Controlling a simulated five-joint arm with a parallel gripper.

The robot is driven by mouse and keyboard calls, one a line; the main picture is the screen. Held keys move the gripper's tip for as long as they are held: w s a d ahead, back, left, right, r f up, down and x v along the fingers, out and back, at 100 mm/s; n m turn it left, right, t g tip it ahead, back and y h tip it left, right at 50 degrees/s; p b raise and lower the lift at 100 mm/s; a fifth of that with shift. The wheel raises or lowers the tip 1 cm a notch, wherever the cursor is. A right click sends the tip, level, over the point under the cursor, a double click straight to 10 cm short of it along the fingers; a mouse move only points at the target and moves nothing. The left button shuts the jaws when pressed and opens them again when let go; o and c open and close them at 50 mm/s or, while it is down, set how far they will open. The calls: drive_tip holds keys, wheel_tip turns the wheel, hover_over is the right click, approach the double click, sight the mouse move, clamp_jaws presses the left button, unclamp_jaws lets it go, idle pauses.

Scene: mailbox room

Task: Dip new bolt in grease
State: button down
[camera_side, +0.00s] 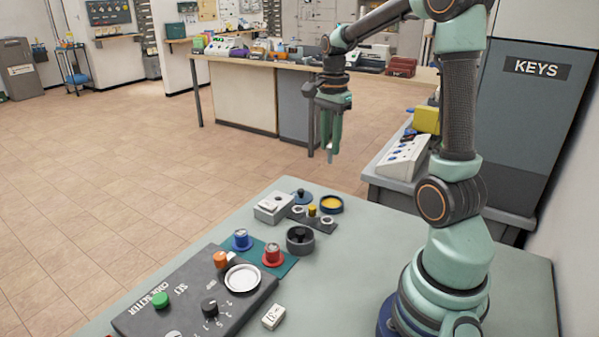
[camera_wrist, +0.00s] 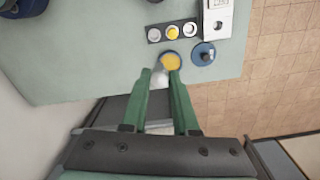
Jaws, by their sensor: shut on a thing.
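My gripper (camera_side: 330,152) is raised in the air beyond the far edge of the table, pointing down. In the wrist view its green fingers (camera_wrist: 161,78) are closed around a small silvery, blurred thing, probably the bolt (camera_wrist: 158,80). A round dish of yellow grease (camera_side: 331,204) with a dark blue rim sits near the table's far edge. In the wrist view the grease (camera_wrist: 171,61) appears just past the fingertips, partly overlapped by them. The bolt's lower end is hard to make out.
A dark strip (camera_side: 325,224) with several round seats and a yellow piece stands beside the dish. A white box (camera_side: 272,208), a blue knobbed disc (camera_side: 302,197), a black knobbed pot (camera_side: 300,239) and a control panel (camera_side: 198,295) are nearby. Air around my gripper is clear.

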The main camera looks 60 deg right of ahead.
drive_tip(key=shift+w+d+f, duration=0.3)
drive_tip(key=shift+d+f, duration=0.8)
drive_tip(key=shift+f, duration=1.55)
drive_tip(key=shift+w+d+f, duration=0.35)
drive_tip(key=shift+d+f, duration=0.7)
drive_tip(key=shift+f, duration=1.55)
drive_tip(key=shift+w+d+f, duration=0.3)
drive_tip(key=shift+d+f, duration=0.8)
drive_tip(key=shift+f, duration=1.55)
drive_tip(key=shift+f, duration=0.65)
wheel_tip(320, 180, up, 7)
drive_tip(key=shift+r, duration=0.1)
